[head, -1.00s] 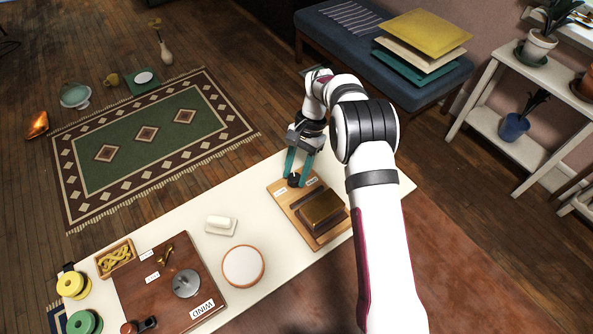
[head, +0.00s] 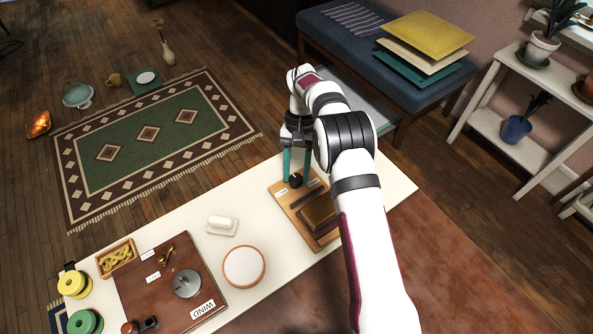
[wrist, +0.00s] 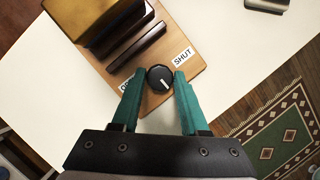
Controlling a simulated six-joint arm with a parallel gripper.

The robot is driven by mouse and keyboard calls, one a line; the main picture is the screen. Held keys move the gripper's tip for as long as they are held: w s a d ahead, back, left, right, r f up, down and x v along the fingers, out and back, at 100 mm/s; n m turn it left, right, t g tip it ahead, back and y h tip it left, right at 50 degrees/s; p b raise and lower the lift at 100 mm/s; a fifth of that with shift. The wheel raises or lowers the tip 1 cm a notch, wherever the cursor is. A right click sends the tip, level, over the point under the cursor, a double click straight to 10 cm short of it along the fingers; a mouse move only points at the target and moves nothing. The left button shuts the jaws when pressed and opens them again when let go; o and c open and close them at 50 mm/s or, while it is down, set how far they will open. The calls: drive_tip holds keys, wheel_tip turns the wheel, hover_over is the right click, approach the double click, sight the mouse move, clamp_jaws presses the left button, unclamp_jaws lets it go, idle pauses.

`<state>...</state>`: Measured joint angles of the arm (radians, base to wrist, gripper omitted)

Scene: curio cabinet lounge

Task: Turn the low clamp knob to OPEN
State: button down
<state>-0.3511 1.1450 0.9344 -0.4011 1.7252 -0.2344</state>
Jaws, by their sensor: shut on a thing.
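The black clamp knob (wrist: 160,78) sits at the end of a wooden clamp board (head: 282,207). It also shows in the head view (head: 295,181). My gripper (wrist: 157,82) is shut on the knob, with one teal finger on each side of it. A short pale mark on the knob points toward the lower right in the wrist view. The SHUT label (wrist: 183,57) lies to the knob's right there. The OPEN label (wrist: 126,84) lies to its left, partly hidden by the left finger.
A dark brown block (head: 320,211) lies on the same board behind a dark bar (wrist: 137,46). On the white table (head: 190,235) stand a butter-like white piece (head: 221,223), a round white-topped disc (head: 244,266) and a dark board with WIND label (head: 203,309).

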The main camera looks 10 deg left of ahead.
drive_tip(key=shift+c, duration=2.1)
unclamp_jaws()
drive_tip(key=shift+r, duration=0.1)
drive_tip(key=v, duration=0.7)
drive_tip(key=shift+r, duration=0.15)
drive_tip(key=shift+w, duration=0.1)
